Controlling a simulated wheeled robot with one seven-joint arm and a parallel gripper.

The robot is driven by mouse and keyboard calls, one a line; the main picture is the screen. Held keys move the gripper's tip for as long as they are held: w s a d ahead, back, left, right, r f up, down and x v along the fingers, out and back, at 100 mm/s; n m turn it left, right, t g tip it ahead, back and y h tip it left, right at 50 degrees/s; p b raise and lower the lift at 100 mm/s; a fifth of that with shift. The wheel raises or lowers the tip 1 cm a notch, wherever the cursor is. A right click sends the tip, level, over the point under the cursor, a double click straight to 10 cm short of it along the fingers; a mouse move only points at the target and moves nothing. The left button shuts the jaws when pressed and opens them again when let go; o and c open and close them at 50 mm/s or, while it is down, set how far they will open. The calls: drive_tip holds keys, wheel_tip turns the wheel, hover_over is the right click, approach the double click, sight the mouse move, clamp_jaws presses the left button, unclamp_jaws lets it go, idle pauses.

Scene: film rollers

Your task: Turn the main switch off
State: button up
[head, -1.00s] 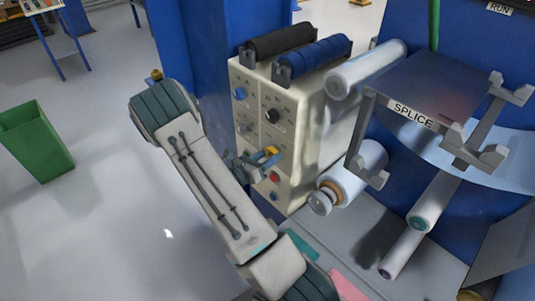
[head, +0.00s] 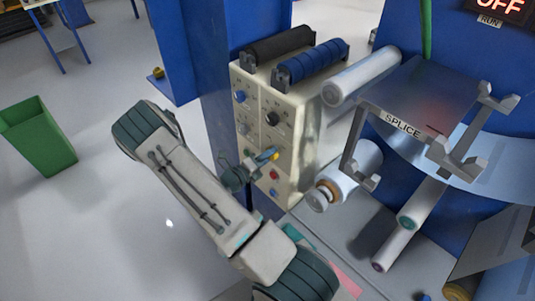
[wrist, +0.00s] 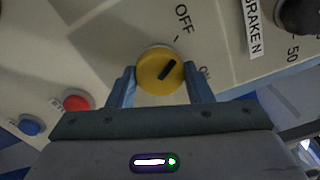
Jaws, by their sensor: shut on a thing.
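The main switch is a round yellow knob with a black pointer bar, seen close in the wrist view (wrist: 158,72) and small in the head view (head: 270,153). It sits on the cream control panel (head: 297,127), with OFF printed above it and a partly hidden ON at its right. The bar slants to the upper right, between the two labels. My gripper (wrist: 160,84) is shut on the knob, one blue finger on each side. In the head view my gripper (head: 260,159) reaches the panel's front, and its wrist hides part of the panel.
A red button (wrist: 77,101) and a blue button (wrist: 30,125) lie left of the knob in the wrist view. A black dial (wrist: 300,14) is at upper right. Rollers (head: 360,75) and the splice table (head: 415,95) stand right of the panel. A lit display (head: 500,8) reads OFF.

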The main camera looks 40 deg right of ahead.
drive_tip(key=shift+n, duration=0.6)
drive_tip(key=o, duration=1)
drive_tip(key=shift+a, duration=0.15)
drive_tip(key=s+a+b, duration=0.2)
drive_tip(key=a+b, duration=0.1)
drive_tip(key=a, duration=1)
drive_tip(key=shift+a, duration=0.3)
